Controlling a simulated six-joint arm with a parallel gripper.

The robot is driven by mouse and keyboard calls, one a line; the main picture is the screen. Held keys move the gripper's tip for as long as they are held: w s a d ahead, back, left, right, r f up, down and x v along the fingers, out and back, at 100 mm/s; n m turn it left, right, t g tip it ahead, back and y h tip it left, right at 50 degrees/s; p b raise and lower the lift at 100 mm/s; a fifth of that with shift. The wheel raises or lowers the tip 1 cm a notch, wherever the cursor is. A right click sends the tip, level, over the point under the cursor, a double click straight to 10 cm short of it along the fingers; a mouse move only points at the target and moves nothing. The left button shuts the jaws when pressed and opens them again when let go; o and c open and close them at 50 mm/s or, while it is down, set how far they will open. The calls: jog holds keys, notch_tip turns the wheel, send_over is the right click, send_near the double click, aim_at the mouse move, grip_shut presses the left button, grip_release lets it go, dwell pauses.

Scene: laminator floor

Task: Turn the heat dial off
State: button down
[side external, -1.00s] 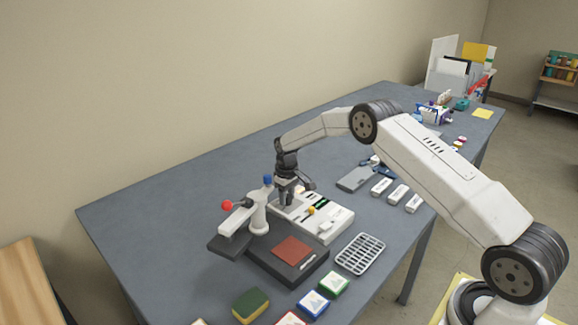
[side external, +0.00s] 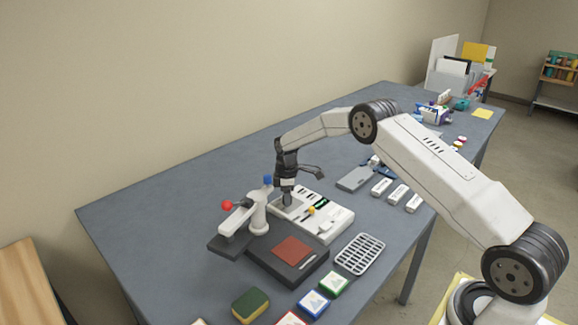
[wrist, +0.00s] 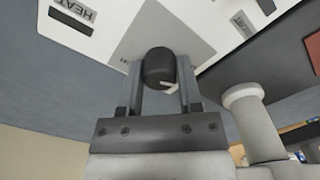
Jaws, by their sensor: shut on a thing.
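The heat dial (wrist: 159,66) is a dark round knob with a pale pointer mark, on a grey plate of the white laminator panel (side external: 335,222). A label reading HEAT (wrist: 76,10) shows near it in the wrist view. My gripper (wrist: 160,75) points down at the panel with its two fingers on either side of the dial, shut on it. In the side view my gripper (side external: 287,200) stands over the panel's left end and hides the dial. The pointer's exact setting cannot be read; lettering by the dial is partly hidden.
A white post with a red-knobbed lever (side external: 227,205) and blue cap stands close left of my gripper. A dark base with a red-brown pad (side external: 292,251) is in front. A wire rack (side external: 360,254) and several small boxes lie nearby. The table's left is clear.

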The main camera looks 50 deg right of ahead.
dwell(0.4)
jog(key=shift+c, duration=1.4)
grip_release()
jog(key=shift+r, duration=3.9)
